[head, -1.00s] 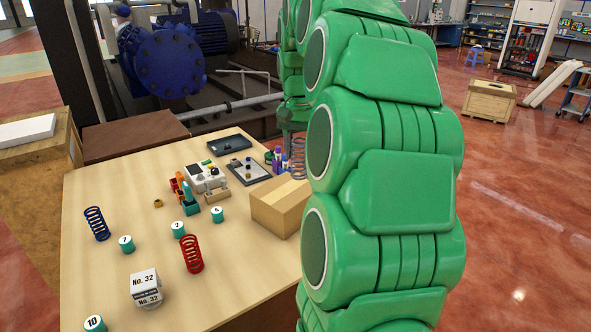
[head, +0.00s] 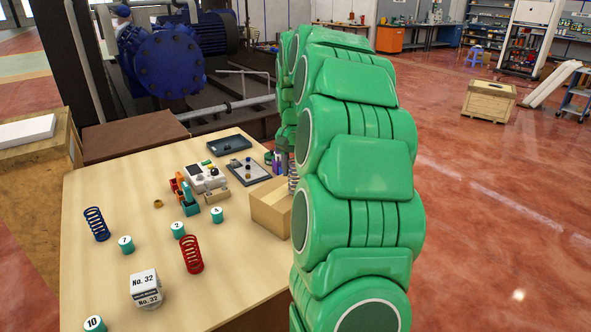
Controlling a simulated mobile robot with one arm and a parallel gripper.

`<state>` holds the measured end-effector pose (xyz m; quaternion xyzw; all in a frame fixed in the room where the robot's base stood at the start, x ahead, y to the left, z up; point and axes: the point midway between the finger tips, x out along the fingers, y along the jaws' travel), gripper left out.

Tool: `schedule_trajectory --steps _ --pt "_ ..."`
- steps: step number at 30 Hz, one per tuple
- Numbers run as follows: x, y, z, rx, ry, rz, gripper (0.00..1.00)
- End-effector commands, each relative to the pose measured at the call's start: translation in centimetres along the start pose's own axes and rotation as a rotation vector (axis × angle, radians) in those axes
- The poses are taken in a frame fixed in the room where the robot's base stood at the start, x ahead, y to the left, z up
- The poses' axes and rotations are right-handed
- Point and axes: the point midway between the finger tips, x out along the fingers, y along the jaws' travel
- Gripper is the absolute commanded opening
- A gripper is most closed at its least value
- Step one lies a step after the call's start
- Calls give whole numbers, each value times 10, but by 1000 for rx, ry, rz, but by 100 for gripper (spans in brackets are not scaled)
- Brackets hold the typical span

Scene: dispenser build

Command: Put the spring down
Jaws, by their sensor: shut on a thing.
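A silver spring (head: 292,178) hangs upright below my gripper (head: 284,147), at the back right of the open cardboard box (head: 268,212). My green arm hides part of the spring and most of the box's right side. The gripper is small and mostly hidden, but it is shut on the spring. I cannot tell whether the spring's lower end is inside the box or touches anything. A blue spring (head: 96,224) stands at the left of the table, and a red spring (head: 191,254) stands nearer the middle.
The wooden table (head: 100,270) also holds several numbered teal cylinders (head: 217,215), a white No. 32 block (head: 145,288), a white device (head: 205,177), a dark tray (head: 229,143) and a tablet-like board (head: 250,172).

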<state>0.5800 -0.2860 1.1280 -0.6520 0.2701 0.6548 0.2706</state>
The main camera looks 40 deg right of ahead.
Motion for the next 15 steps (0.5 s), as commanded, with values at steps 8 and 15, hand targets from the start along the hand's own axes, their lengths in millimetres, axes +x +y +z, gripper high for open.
schedule_trajectory --steps 8,15 --pt "6 0 0 1 1 0 12" --pt "9 0 0 1 1 -1 51"
